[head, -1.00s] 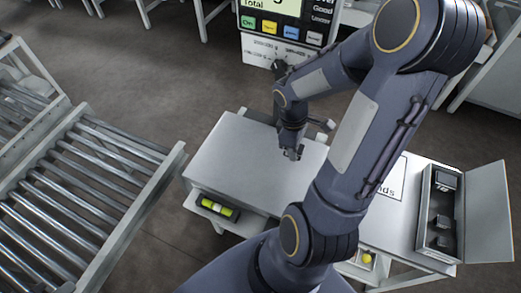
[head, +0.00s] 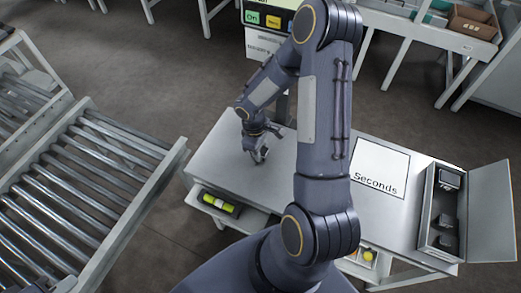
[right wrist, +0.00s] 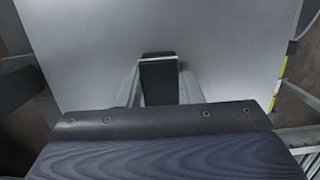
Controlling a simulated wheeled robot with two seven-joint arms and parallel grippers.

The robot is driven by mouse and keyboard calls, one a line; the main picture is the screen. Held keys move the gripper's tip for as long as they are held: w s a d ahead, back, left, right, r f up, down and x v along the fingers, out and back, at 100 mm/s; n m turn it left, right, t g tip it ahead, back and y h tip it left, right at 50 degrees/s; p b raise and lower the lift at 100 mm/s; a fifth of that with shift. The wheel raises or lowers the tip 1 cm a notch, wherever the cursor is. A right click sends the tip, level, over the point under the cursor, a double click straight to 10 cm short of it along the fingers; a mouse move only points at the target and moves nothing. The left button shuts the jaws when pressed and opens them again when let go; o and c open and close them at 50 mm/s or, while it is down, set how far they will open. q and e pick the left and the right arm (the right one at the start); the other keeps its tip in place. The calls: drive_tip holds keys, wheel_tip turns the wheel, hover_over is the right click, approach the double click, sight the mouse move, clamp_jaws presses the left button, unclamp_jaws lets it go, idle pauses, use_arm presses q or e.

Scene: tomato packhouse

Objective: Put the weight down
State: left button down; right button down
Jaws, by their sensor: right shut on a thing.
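My right gripper (head: 257,154) is over the light grey scale plate (head: 215,160) in the head view, left of the plate's middle. In the right wrist view the gripper (right wrist: 158,95) is shut on a dark block-shaped weight (right wrist: 158,78), held between its two grey fingers above or on the plate (right wrist: 90,60). I cannot tell whether the weight touches the plate. In the head view the weight is too small and hidden by the fingers to make out. My left gripper is not in view.
An open case (head: 423,215) with several dark weights stands at the right, beside a white "Seconds" square (head: 380,170). A roller conveyor (head: 150,205) is at the left. A display (head: 268,18) stands behind.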

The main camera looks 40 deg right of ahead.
drive_tip(key=shift+f, duration=0.15)
drive_tip(key=shift+f, duration=0.2)
drive_tip(key=c, duration=1)
unclamp_jaws()
drive_tip(key=shift+r, duration=0.1)
drive_tip(key=shift+r, duration=0.1)
wheel_tip(320, 180, up, 12)
drive_tip(key=w, duration=0.2)
drive_tip(key=s+a+r+m+t+y, duration=0.1)
drive_tip(key=s+a+r+m+t, duration=0.1)
drive_tip(key=s+a+r, duration=0.2)
drive_tip(key=s+a+r+m+t+y, duration=0.2)
drive_tip(key=s+a+r, duration=0.1)
drive_tip(key=s+r, duration=0.3)
drive_tip(key=s+a+r+m+t+y, duration=0.1)
drive_tip(key=s+a+r+m+t, duration=0.2)
drive_tip(key=s, duration=0.4)
drive_tip(key=shift+a+r+y, duration=0.3)
drive_tip(key=shift+a+r, duration=0.5)
drive_tip(key=shift+r, duration=0.2)
